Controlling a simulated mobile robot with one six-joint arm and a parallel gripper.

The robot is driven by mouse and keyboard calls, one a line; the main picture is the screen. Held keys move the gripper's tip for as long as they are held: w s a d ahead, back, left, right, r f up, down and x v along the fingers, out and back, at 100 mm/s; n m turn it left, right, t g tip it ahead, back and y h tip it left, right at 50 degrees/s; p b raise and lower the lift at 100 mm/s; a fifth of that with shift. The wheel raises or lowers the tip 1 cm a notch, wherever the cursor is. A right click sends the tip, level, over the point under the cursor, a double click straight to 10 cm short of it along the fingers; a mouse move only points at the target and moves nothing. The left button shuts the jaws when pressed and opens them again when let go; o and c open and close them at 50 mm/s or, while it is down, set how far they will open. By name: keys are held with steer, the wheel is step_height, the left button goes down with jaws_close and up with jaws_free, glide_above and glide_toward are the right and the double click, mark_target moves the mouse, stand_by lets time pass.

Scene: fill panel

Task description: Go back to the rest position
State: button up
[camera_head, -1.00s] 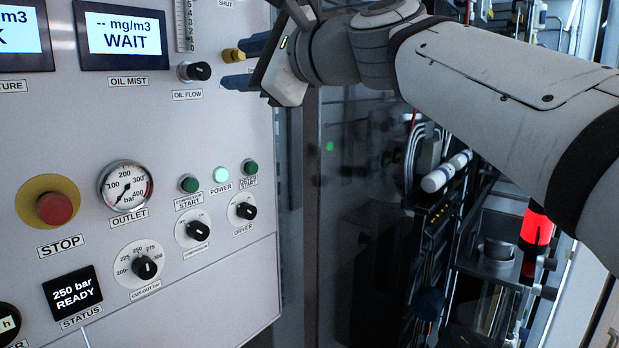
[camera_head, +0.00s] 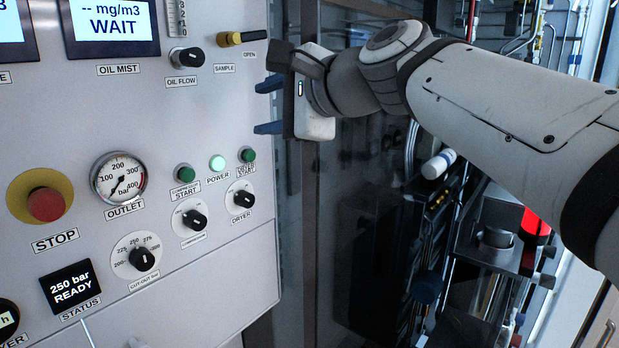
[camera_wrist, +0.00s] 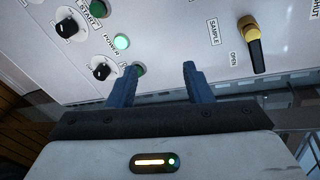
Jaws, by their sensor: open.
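My gripper (camera_head: 268,106) is at the right edge of the grey fill panel (camera_head: 205,110) in the head view. Its two blue fingers point left toward the panel, apart and with nothing between them. In the wrist view my gripper (camera_wrist: 158,78) shows both fingers spread, and nothing is held. The sample valve (camera_head: 240,38), with a yellow body and black handle, is just above the gripper. It also shows in the wrist view (camera_wrist: 254,45), to the right of the fingers and clear of them. The left finger overlaps a green button (camera_wrist: 139,70) in the wrist view.
The panel carries a red stop button (camera_head: 46,204), an outlet gauge (camera_head: 118,178), several black knobs such as the dryer knob (camera_head: 243,198), and a lit power lamp (camera_head: 217,162). A dark cabinet with hoses and a red lamp (camera_head: 535,221) lies behind my arm.

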steer(key=s+d+f+n+g+h, duration=0.2)
steer(key=s+d+f+n+h, duration=0.1)
steer(key=f, duration=0.9)
steer(key=s+d+f+n+g+h, duration=0.2)
steer(key=s+d+f+n+h, duration=0.2)
steer(key=s+d+f, duration=0.4)
steer(key=s+d+f+n+g+h, duration=0.3)
steer(key=d+f, duration=0.6)
steer(key=f, duration=0.9)
steer(key=shift+s+d+f+n+h, duration=0.15)
steer(key=shift+s+d+n+h, duration=0.2)
steer(key=shift+s+n, duration=0.8)
steer(key=shift+w+d, duration=0.1)
steer(key=shift+d, duration=0.05)
steer(key=shift+w+a+f, duration=0.1)
steer(key=shift+w+a, duration=0.15)
steer(key=shift+w, duration=0.05)
